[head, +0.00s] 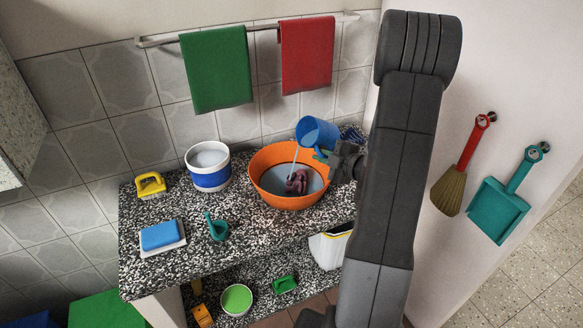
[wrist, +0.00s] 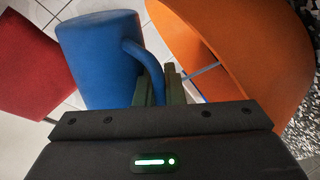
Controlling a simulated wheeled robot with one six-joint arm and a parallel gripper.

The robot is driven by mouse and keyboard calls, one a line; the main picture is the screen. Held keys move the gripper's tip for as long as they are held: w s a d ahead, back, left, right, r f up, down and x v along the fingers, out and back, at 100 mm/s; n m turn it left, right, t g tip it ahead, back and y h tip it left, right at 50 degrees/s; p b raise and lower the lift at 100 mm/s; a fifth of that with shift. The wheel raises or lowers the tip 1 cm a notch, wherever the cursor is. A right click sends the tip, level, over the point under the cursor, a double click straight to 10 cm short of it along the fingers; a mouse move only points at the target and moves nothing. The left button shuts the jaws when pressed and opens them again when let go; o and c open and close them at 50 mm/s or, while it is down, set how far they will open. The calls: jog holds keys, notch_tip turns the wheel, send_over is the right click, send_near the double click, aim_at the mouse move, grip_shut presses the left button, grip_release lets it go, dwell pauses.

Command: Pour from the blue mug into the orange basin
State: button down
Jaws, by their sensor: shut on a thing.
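The blue mug (head: 318,134) is tilted over the orange basin (head: 262,186), its mouth toward the left. A thin pale stream (head: 293,163) runs from the mug's lip down into the basin. The basin holds greyish liquid and a dark reddish lump (head: 298,182). My gripper (head: 328,156) is shut on the mug's handle at the basin's right rim; my arm hides part of that side. In the wrist view the gripper's fingers (wrist: 160,86) close around the handle of the mug (wrist: 95,60), with the basin (wrist: 225,40) on the right.
A white and blue tub (head: 210,179), a yellow brush (head: 150,184), a blue sponge (head: 161,236) and a teal scoop (head: 216,228) stand left of the basin on the speckled counter (head: 190,270). Green (head: 216,70) and red (head: 306,55) towels hang behind.

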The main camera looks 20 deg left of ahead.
jog(key=shift+w+f+n+t+b, duration=0.1)
jog(key=shift+f+n+t+b, duration=0.4)
jog(key=shift+b, duration=1.1)
dwell(0.3)
jog(key=shift+s+a+r+n+h+b, duration=0.25)
jog(key=shift+n+b, duration=0.2)
jog(key=shift+b, duration=0.25)
jog(key=shift+s+a+n+h+b, duration=0.15)
jog(key=shift+s+n+b, duration=0.25)
jog(key=shift+b, duration=0.25)
jog(key=shift+w+d+r+n+t+h+b, duration=0.1)
jog(key=shift+r+n+t+h+b, duration=0.2)
jog(key=shift+n+b, duration=0.4)
dwell(0.5)
